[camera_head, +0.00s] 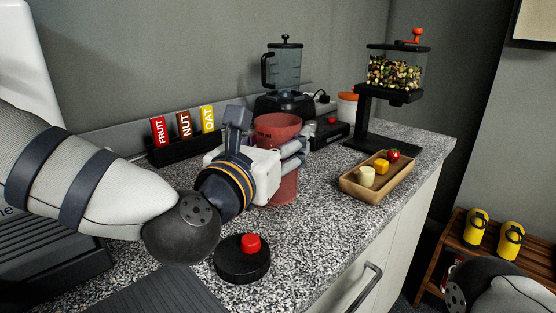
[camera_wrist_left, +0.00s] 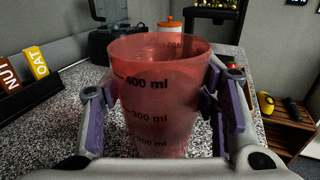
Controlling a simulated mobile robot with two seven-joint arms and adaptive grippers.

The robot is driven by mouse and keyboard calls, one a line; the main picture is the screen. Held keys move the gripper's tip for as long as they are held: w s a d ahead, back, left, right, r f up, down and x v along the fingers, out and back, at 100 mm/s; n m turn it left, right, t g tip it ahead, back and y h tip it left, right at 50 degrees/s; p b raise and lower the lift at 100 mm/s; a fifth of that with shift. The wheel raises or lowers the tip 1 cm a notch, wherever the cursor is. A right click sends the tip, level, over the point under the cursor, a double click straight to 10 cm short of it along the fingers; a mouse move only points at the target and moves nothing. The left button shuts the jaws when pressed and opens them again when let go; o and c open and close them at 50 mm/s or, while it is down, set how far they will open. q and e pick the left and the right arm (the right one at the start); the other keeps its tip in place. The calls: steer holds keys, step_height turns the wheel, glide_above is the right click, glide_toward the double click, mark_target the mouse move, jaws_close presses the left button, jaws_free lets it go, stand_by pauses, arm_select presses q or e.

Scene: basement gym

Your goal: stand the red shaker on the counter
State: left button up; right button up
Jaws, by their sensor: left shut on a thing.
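The red shaker (camera_head: 278,128) is a translucent cup with an open top, upright at the middle of the counter (camera_head: 320,225). In the left wrist view the shaker (camera_wrist_left: 158,95) fills the middle and shows black ml marks. My left gripper (camera_head: 297,152) is shut on the shaker, with one finger on each side of its wall. The shaker's base is low over or on the counter; I cannot tell if it touches. My right gripper is not in view.
A black round lid with a red knob (camera_head: 242,262) lies in front of the shaker. A wooden tray (camera_head: 350,187) with small food pieces stands to the right. Behind are a blender (camera_head: 284,75), a nut dispenser (camera_head: 390,95) and a rack of labelled bars (camera_head: 160,155).

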arm_select(q)
steer(key=shift+f, duration=1.45)
steer(key=shift+f, duration=0.1)
steer(key=shift+f+b, duration=0.15)
steer(key=shift+b, duration=0.15)
steer(key=o, duration=1.5)
